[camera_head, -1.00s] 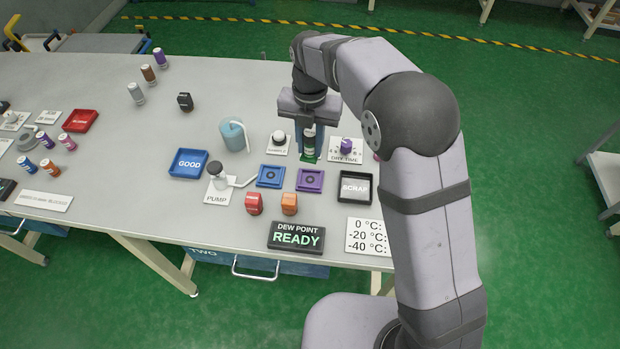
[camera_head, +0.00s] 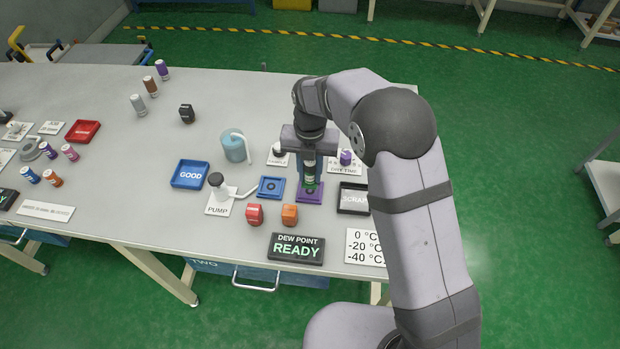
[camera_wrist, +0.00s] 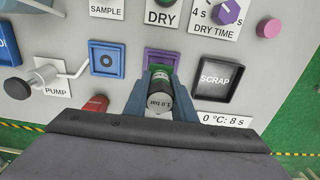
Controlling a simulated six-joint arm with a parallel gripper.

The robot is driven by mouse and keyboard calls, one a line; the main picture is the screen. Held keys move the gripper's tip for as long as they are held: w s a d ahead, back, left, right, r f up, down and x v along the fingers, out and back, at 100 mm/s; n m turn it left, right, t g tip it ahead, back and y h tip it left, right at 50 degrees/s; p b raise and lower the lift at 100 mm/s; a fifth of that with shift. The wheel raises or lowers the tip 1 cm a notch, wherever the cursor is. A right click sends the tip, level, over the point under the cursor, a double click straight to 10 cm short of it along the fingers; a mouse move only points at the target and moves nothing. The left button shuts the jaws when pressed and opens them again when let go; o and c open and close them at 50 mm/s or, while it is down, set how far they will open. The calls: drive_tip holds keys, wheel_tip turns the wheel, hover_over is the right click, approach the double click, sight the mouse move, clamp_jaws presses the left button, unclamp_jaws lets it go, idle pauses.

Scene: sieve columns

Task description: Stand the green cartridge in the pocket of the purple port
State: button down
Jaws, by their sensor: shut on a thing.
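The green cartridge (camera_head: 309,172) is upright between the fingers of my gripper (camera_head: 309,168), which is shut on it. In the wrist view the cartridge (camera_wrist: 159,98) shows its pale marked end between the two fingers (camera_wrist: 160,100). The purple port (camera_head: 309,197) lies flat on the table right under the cartridge. In the wrist view only the far part of the purple port (camera_wrist: 161,59) shows past the fingers. Its pocket is hidden by the cartridge and fingers, so I cannot tell whether the cartridge's lower end is in it or just above it.
The blue port (camera_head: 271,187) is just left of the purple one, and the black SCRAP tray (camera_head: 353,198) is to the right. The DEW POINT sign (camera_head: 296,248) reads READY. The pump (camera_head: 217,190) is farther left.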

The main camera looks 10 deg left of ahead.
sight(310, 181)
drive_tip(key=shift+f+p, duration=0.4)
drive_tip(key=shift+f, duration=1.45)
drive_tip(key=shift+f, duration=0.1)
drive_tip(key=c, duration=1.5)
unclamp_jaws()
wheel_tip(310, 181, up, 12)
drive_tip(key=shift+r+b, duration=0.15)
drive_tip(key=shift+b, duration=1.1)
